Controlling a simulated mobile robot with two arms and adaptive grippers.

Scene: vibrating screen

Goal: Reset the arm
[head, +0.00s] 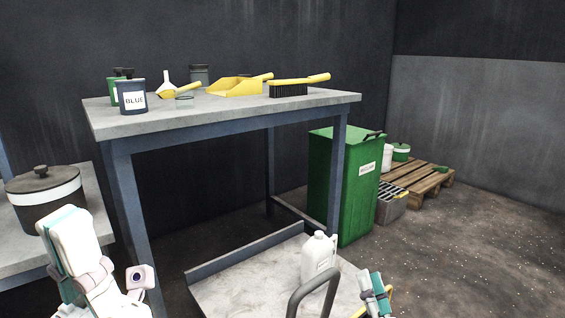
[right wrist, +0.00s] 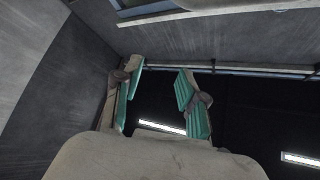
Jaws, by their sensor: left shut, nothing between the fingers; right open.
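My left gripper (head: 68,240) is at the lower left of the head view, pointing up in front of the lower table and the dark lidded pot. It is shut and holds nothing. My right gripper (head: 374,290) is at the bottom of the head view, right of the white jug. In the right wrist view its fingers (right wrist: 160,92) stand apart with nothing between them, in front of a dark background with light strips. Most of the right arm is outside the head view.
A white jug (head: 318,258) stands on a flat cart (head: 235,280) with a grey handle (head: 312,285). A green bin (head: 345,190), a pallet (head: 425,180) and a dark pot (head: 45,195) stand around.

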